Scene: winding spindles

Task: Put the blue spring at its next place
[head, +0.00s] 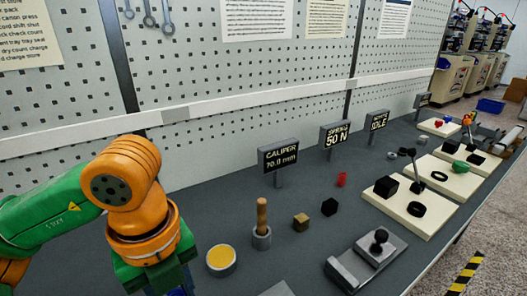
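My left arm comes in from the left, and its green gripper (160,278) points down at the bottom edge. Its fingertips are cut off, so I cannot see whether it is open or shut. A little blue shows at the gripper's lower end; I cannot tell if it is a spring or part of the gripper. A small blue item (447,118) is on the far pale board (432,127) beside a red one; it is too small to identify as the spring.
Signs reading caliper (278,157) and spring (334,136) stand along the bench. A yellow-topped tin (221,259), a wooden-handled tool in a cup (262,236), a brass block (301,222), a black block (329,207) and a metal fixture (368,262) stand in front. Pale boards (416,214) line the right.

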